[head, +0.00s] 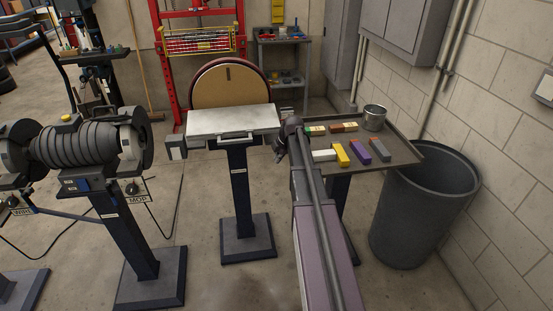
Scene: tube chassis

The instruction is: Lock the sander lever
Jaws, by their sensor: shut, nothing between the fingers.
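The disc sander (231,87) stands upright in the middle of the head view, with a round tan disc in a dark red guard. Its light grey table (222,121) sits in front of the disc on a dark pedestal. A pale bar-like handle (236,137) shows on the table's front edge; I cannot tell whether it is the lever or how it is set. My gripper (280,155) is shut and empty, just right of the sander table's right end. It looks apart from the handle. My arm hides part of the area right of the sander.
A side table (400,152) holds coloured bars and a metal cup (375,117) to the right. A grey bin (420,215) stands beside it near the block wall. A polishing machine (75,150) is at left. Floor is clear between the two pedestals, apart from a cable.

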